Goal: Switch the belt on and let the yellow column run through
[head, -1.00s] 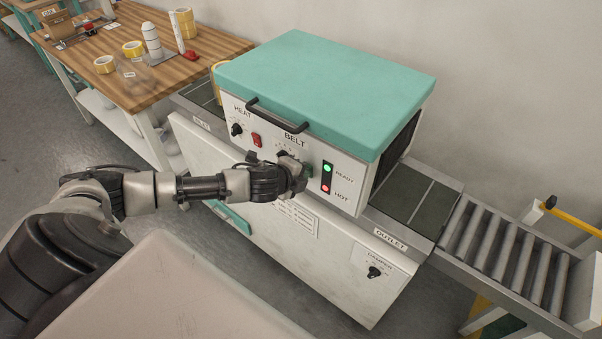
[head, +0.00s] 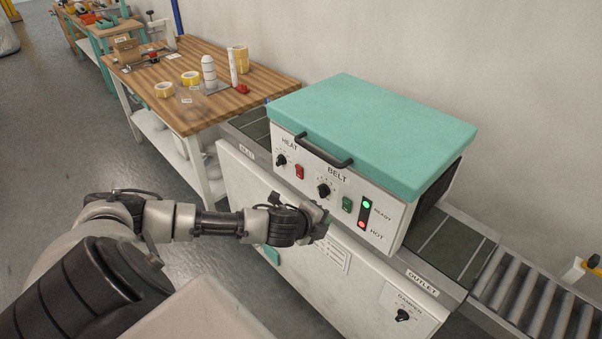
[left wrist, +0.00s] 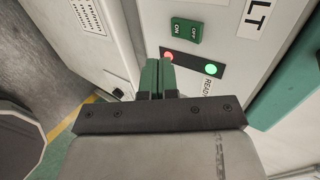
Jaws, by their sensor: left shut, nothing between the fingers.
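The heating machine (head: 375,130) has a teal hood and a white control panel. Its green belt switch (head: 347,204) sits between the belt knob (head: 323,190) and the lit green and red lamps (head: 364,213). The switch also shows in the left wrist view (left wrist: 187,31), marked ON and OFF; I cannot tell which side is pressed. My left gripper (head: 326,224) is shut and empty, just below and left of the switch, apart from it; its fingertips show in the left wrist view (left wrist: 157,78). No yellow column shows on the visible inlet belt (head: 255,130) or outlet belt (head: 450,248). The hood hides the tunnel.
A roller track (head: 530,300) continues right from the outlet. A damper knob (head: 402,315) is low on the front.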

